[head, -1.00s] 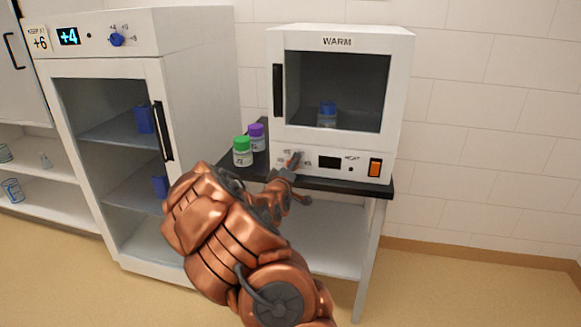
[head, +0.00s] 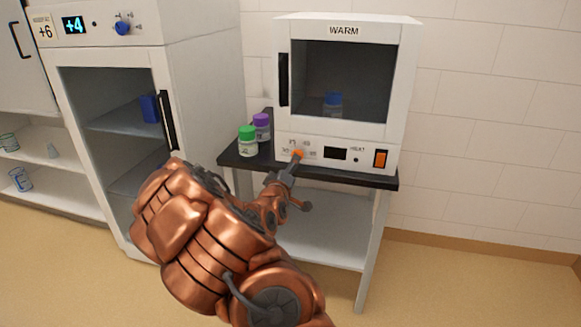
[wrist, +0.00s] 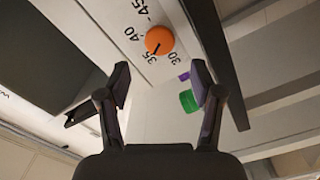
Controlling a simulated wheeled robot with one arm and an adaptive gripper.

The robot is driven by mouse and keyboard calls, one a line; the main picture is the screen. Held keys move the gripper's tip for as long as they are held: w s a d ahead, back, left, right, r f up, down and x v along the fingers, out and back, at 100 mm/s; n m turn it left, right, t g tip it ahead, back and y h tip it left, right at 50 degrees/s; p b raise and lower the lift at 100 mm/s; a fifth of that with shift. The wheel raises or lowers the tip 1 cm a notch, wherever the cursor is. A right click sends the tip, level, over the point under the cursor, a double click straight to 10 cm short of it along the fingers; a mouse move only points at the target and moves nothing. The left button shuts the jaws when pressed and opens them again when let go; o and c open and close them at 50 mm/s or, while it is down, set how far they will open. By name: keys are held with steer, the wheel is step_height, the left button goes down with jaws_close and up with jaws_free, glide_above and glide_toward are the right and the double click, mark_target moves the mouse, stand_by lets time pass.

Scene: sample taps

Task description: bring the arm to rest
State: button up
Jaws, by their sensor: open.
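My gripper (head: 293,186) is at the end of my copper arm, in front of the warming cabinet (head: 404,70) and just below its orange dial (head: 297,156). In the wrist view my gripper (wrist: 162,82) is open, with nothing between the two fingers. The orange dial (wrist: 160,41) lies beyond the fingertips, apart from them.
A green-capped bottle (head: 247,142) and a purple-capped bottle (head: 262,127) stand on the black tabletop (head: 345,177) left of the cabinet. A blue-capped bottle (head: 333,103) is behind the cabinet's door. A fridge (head: 205,75) stands left; open floor lies right.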

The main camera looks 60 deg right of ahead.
stand_by(0.5)
steer(key=w+a+f+m+g+y, duration=0.15)
steer(key=a+f+y, duration=0.3)
steer(key=a, duration=0.55)
steer(key=w+a+f+t+y, duration=0.1)
steer(key=w+a+f+y, duration=0.3)
steer(key=a, duration=0.6)
steer(key=s+a+g+y, duration=0.25)
steer(key=s+a, duration=0.25)
steer(key=a, duration=0.5)
steer(key=s+a+g+y, duration=0.1)
steer(key=s+a+y, duration=0.35)
steer(key=a, duration=0.55)
steer(key=s+a+r+n+g+y, duration=0.1)
steer(key=s+a+r+g, duration=0.15)
steer(key=s, duration=0.45)
steer(key=s+a+r+n+g, duration=0.1)
steer(key=s+a, duration=0.3)
steer(key=s, duration=0.3)
steer(key=s+a+r+n+g+y, duration=0.1)
steer(key=s+a+r+n+g, duration=0.15)
steer(key=s, duration=0.35)
step_height(320, 180, up, 19)
steer(key=m+t+p, duration=0.1)
steer(key=t+p, duration=0.1)
steer(key=p, duration=1.6)
steer(key=shift+a, duration=0.3)
steer(key=shift+h, duration=0.25)
